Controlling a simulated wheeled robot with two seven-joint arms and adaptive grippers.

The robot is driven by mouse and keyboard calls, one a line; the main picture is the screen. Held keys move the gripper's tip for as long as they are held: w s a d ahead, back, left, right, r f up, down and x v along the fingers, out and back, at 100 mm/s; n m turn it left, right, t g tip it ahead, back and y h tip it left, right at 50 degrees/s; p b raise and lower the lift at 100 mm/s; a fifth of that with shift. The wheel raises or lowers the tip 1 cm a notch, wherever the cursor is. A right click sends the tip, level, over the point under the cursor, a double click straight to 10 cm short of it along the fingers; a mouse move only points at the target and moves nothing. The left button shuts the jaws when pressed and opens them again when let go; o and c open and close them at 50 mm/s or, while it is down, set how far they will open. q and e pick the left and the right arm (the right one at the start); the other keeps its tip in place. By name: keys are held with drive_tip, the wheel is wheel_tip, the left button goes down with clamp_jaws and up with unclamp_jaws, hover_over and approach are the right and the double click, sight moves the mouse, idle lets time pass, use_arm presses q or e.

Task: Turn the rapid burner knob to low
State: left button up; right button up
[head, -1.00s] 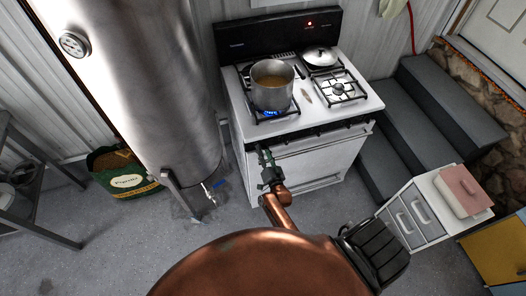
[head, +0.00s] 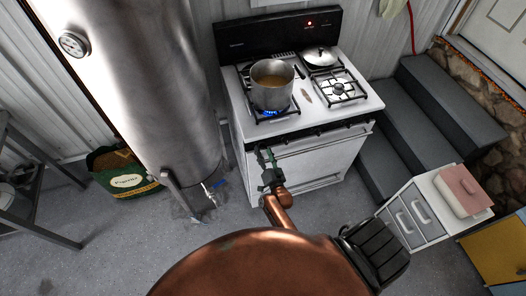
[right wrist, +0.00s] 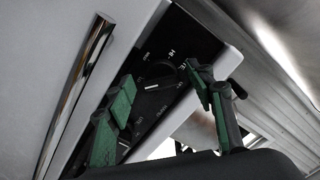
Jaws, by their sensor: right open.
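The white stove (head: 300,125) stands at the back middle in the head view, with a pot (head: 271,85) over a blue flame on its front left burner. My right gripper (head: 266,155) is at the left part of the stove's front edge. In the right wrist view, my right gripper (right wrist: 160,76) is open, its green-padded fingers on either side of a dark knob (right wrist: 157,84) with a pale mark. White lettering, including HI, surrounds the knob on the black panel. Whether the fingers touch it I cannot tell. My left gripper is not in view.
A chrome oven handle (right wrist: 75,95) runs beside the panel in the right wrist view. A tall metal cylinder (head: 150,90) stands left of the stove. Grey steps (head: 410,120) and a white drawer unit (head: 410,218) are to the right.

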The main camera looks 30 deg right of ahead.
drive_tip(key=v, duration=1.1)
drive_tip(key=shift+a, duration=0.1)
drive_tip(key=s+a+f+n+g+y+b, duration=0.1)
drive_tip(key=s+a+f+n+g, duration=0.3)
drive_tip(key=f, duration=0.6)
drive_tip(key=s+f+n+g+y+b, duration=0.1)
drive_tip(key=s+f+y, duration=0.1)
drive_tip(key=s+f, duration=0.65)
drive_tip(key=s+a+f+n+g+y, duration=0.1)
drive_tip(key=s+a+f+n+g, duration=0.2)
drive_tip(key=f, duration=0.9)
drive_tip(key=s+d+f+n+g, duration=0.1)
drive_tip(key=s+f, duration=0.4)
drive_tip(key=s, duration=0.5)
drive_tip(key=s+d+f+n+g+b, duration=0.1)
drive_tip(key=s+d+f+g, duration=0.2)
drive_tip(key=s, duration=0.7)
drive_tip(key=s+d+f+n+g+b, duration=0.1)
drive_tip(key=s+f+g, duration=0.3)
drive_tip(key=s+f, duration=0.4)
drive_tip(key=s+d+n, duration=0.1)
drive_tip(key=s, duration=0.2)
drive_tip(key=shift+g, duration=0.3)
drive_tip(key=shift+s, duration=0.15)
